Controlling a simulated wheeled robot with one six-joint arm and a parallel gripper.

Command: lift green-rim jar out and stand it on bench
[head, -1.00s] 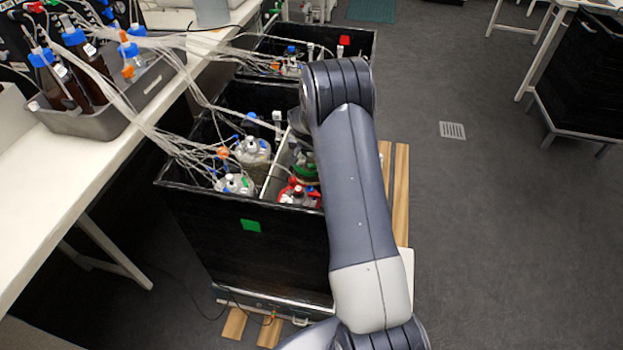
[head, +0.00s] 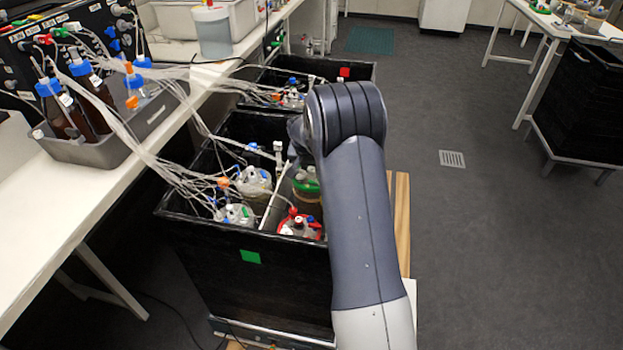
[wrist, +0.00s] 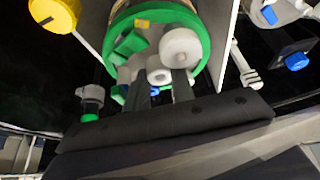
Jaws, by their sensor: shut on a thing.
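The green-rim jar (head: 307,187) is in the right-hand part of the near black box, behind the red-rim jar (head: 300,226). My arm partly covers it in the head view. In the wrist view its green rim (wrist: 203,28) circles a lid with white and green fittings. My gripper (wrist: 157,84) is shut on the fittings at the top of this jar, its two dark fingers coming up from below in the picture. The gripper itself is hidden behind my arm in the head view. The jar's bottom is hidden, so its clearance from the box floor cannot be told.
The near black box (head: 240,233) has a white divider, with tubed jars (head: 240,214) left of it. Many tubes (head: 150,150) run to the white bench (head: 80,195) at left. A grey tray (head: 95,150) of bottles stands there. Another black box (head: 345,72) is behind.

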